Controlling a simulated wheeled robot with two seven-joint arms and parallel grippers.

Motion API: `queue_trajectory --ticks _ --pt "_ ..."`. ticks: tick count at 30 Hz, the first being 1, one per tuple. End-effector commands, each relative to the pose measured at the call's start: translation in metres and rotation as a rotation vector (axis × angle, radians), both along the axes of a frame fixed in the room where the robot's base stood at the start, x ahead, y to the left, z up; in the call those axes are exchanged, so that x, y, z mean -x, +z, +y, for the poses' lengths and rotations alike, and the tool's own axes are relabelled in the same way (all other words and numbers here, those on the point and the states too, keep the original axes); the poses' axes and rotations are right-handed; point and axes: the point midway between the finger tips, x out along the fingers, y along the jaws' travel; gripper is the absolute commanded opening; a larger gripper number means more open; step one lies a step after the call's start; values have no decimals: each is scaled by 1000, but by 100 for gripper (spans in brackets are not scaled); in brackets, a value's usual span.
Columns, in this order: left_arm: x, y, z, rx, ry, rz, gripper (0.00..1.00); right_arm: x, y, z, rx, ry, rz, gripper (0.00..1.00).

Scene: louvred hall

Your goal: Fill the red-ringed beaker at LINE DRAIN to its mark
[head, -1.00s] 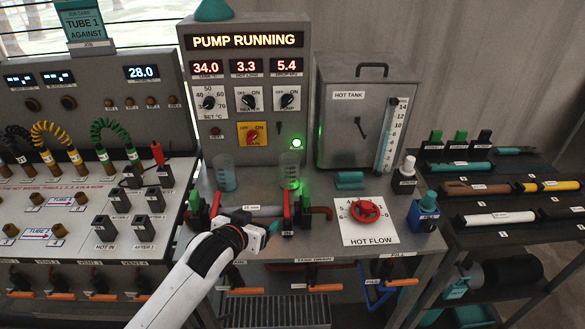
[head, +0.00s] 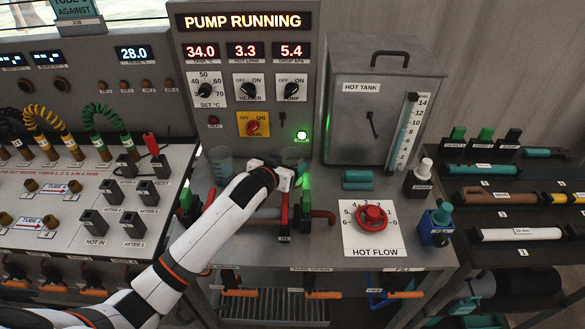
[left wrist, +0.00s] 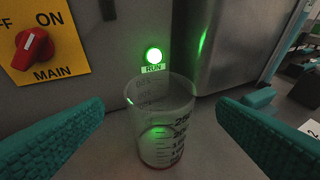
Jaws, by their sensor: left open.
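A clear graduated beaker (left wrist: 165,125) stands upright on the steel bench in front of the green RUN lamp. In the left wrist view it is between my left gripper's teal fingers, with gaps on both sides. In the head view this beaker (head: 294,157) is partly behind my left gripper (head: 291,172), which is open and empty. A second beaker (head: 221,165) stands farther left, partly hidden by my arm. A drain valve with an orange handle (head: 246,293) sits under the bench front; its label is partly covered. My right gripper is not in view.
The panel reads PUMP RUNNING (head: 246,21). A red-handled valve (head: 284,215) and pipe are close below my gripper. The hot tank (head: 368,120) stands to the right, with a red HOT FLOW knob (head: 371,217) in front. A tank drain handle (head: 322,295) is beside the other drain.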

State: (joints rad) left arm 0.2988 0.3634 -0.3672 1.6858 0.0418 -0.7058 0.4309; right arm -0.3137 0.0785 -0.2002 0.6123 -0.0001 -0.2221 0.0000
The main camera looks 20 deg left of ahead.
Motion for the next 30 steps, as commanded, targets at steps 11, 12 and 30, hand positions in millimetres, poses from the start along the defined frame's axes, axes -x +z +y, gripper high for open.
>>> queue_trajectory --ticks 11,12,30 --pt "-34 -12 -4 1 2 2 81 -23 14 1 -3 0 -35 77" --pt "-38 -14 -5 0 1 2 81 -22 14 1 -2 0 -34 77" --pt "-49 -20 -6 0 0 1 51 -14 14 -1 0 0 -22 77"
